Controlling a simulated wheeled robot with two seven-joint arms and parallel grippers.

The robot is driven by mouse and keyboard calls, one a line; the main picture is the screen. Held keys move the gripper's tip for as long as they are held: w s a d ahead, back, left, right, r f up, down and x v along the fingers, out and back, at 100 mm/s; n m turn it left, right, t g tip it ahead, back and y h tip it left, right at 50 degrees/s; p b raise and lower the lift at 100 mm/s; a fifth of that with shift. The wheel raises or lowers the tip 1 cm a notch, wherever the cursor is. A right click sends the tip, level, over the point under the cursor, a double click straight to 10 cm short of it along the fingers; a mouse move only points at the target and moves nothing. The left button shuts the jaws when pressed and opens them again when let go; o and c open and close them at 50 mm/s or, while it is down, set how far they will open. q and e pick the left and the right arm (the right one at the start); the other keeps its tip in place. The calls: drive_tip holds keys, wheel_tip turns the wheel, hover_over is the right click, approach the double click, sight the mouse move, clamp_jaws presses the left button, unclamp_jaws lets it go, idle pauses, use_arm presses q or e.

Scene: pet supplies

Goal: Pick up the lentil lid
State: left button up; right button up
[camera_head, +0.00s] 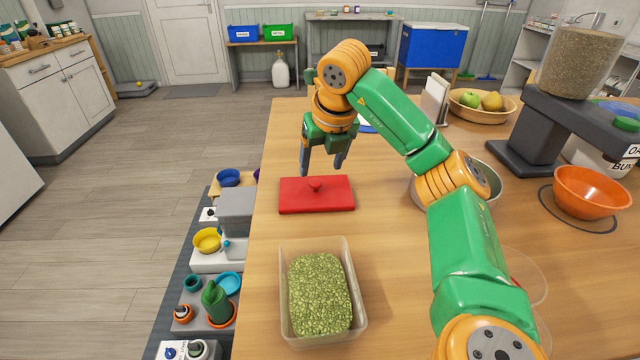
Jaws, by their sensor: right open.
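The red lid (300,202) with a small round knob lies flat on the wooden table, behind a clear tub (360,305). The tub is uncovered and holds green lentils (319,293). My right gripper (322,170) points downward with its two fingers apart and nothing between them. It is above or just behind the knob of the lid; the exact gap cannot be told from this view. My left gripper is not in view.
A fruit bowl (504,107) and a dispenser on a dark stand (530,125) are at the back right. An orange bowl (590,190) stands at the right. A metal bowl is partly hidden behind my right arm. The table's left edge lies close to the lid and tub.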

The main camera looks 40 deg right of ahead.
sight(316, 182)
drive_tip(key=x, duration=0.5)
drive_tip(key=shift+w+a+f, duration=0.1)
drive_tip(key=shift+a+f, duration=0.15)
drive_tip(key=shift+f, duration=0.1)
drive_tip(key=shift+r, duration=0.1)
drive_tip(key=shift+c, duration=1.3)
drive_tip(key=shift+a, duration=0.1)
clamp_jaws()
